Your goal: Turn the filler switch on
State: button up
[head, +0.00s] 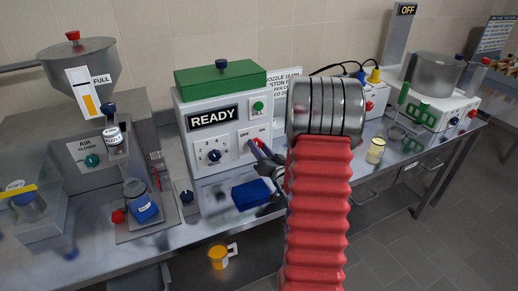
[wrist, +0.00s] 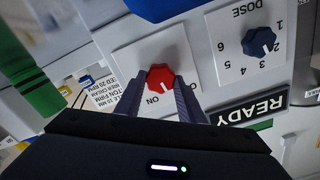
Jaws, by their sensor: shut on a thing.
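The filler (head: 222,125) is a white box with a green lid and a lit READY display. Its red switch (wrist: 160,76) sits on a white plate with OFF and ON marks. My gripper (wrist: 175,92) is shut on the red switch, one dark finger on each side. In the head view my gripper (head: 259,149) reaches the panel from the right and partly covers the knob. Which mark the knob points to is hard to tell.
The blue dose dial (head: 213,156) is left of the switch, and the green FILL button (head: 258,106) is above it. A blue block (head: 251,194) lies on the bench below. A hopper (head: 78,68) marked FULL stands left; a jar (head: 376,150) stands right.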

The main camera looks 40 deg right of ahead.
jog(key=m, duration=0.8)
jog(key=shift+d+f+m, duration=0.15)
jog(key=shift+d+m, duration=0.05)
jog(key=shift+m, duration=0.1)
jog(key=shift+s, duration=0.1)
jog(key=o, duration=1)
jog(key=shift+o, duration=0.2)
jog(key=shift+a, duration=0.1)
jog(key=v, duration=1.3)
jog(key=shift+s, duration=0.3)
jog(key=shift+a, duration=0.1)
